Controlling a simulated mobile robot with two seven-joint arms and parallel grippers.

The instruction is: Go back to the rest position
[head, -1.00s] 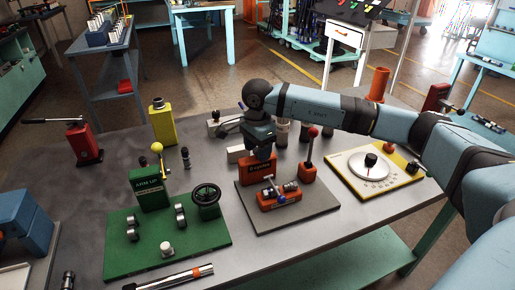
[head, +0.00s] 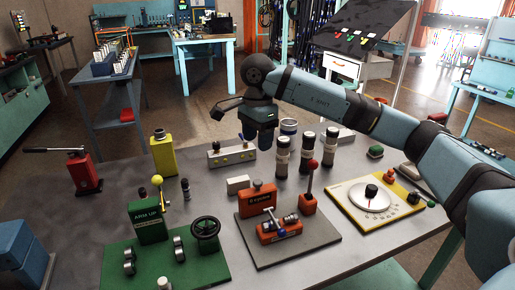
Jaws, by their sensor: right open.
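My right gripper (head: 258,120) hangs in the air over the back of the grey workbench (head: 110,215), open and with nothing visible in it. Its arm comes in from the right. Below it, clear of it, stands an orange block (head: 258,198) on a grey plate (head: 325,240), with an orange fitting with metal couplings (head: 280,230) and a red-knobbed lever (head: 311,185). A green plate (head: 205,265) at the front left carries a green "ARM UP" box (head: 147,221) and a black handwheel (head: 205,229). My left gripper is not in view.
A yellow-edged dial panel (head: 350,213) lies at right. A yellow canister (head: 162,153) and a red hand pump (head: 84,172) stand at left.

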